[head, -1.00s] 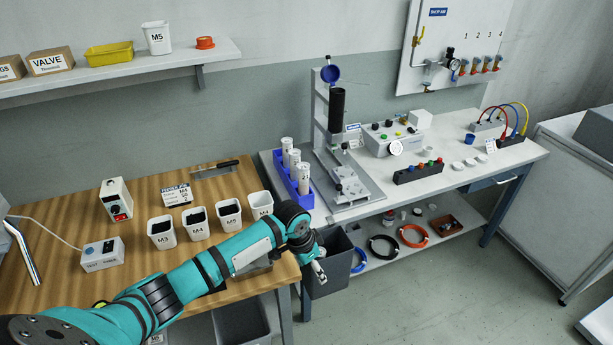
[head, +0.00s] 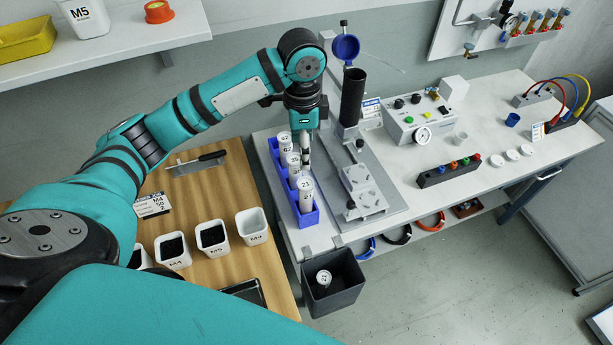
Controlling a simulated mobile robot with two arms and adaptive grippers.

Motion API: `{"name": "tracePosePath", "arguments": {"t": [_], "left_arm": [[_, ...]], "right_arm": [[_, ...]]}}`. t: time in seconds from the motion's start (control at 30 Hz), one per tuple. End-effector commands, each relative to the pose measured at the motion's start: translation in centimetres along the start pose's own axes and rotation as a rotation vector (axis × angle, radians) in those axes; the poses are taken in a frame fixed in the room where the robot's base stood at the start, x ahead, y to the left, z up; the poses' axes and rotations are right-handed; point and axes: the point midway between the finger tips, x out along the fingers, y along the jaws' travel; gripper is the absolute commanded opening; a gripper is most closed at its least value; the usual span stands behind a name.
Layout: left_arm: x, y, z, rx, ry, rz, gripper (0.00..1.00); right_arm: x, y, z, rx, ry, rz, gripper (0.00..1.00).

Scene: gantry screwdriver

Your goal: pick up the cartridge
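Several white cartridges stand in a blue rack (head: 274,148) on the light bench. The rear one (head: 285,141), a middle one (head: 294,166) and the front one (head: 306,196) show marked caps. My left gripper (head: 306,158) points down at the right side of the rack, close beside the rear and middle cartridges. Its fingers look narrow from here, and I cannot tell whether they are open, shut or touching a cartridge. Another white-capped piece that looks like a cartridge (head: 324,279) lies in the dark bin (head: 334,300) below the bench edge. My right gripper is not in view.
Right of the rack stands a fixture with a black tube (head: 352,97) and a blue round cap (head: 345,48). A control box (head: 420,122) and a button strip (head: 449,172) lie further right. White screw bins (head: 212,236) stand on the wooden table.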

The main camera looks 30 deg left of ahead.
Motion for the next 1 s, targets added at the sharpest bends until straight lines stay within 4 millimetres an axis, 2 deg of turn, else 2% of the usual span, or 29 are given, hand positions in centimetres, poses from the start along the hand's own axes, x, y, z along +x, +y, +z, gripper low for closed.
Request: {"name": "tracePosePath", "arguments": {"t": [0.13, 0.3, 0.37, 0.47, 0.6, 0.8, 1.0], "left_arm": [[1.3, 0.2, 0.2, 0.004, -0.008, 0.004, 0.63], [4.9, 0.2, 0.2, 0.004, -0.008, 0.005, 0.63], [6.2, 0.1, 0.2, 0.002, -0.008, 0.005, 0.63], [8.4, 0.2, 0.2, 0.003, -0.007, 0.004, 0.63], [10.7, 0.1, 0.1, 0.002, -0.005, 0.003, 0.63], [12.1, 0.1, 0.1, 0.003, -0.004, 0.001, 0.63], [14.5, 0.1, -0.1, 0.001, -0.006, 0.003, 0.63]], "right_arm": [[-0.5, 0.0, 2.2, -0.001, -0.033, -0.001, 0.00], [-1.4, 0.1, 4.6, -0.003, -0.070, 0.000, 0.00], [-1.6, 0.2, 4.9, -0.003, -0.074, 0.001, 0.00], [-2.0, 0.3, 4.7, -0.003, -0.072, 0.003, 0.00], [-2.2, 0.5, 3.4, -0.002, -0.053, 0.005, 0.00], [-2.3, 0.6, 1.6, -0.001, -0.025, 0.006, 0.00], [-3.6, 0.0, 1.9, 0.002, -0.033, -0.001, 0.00]]}}
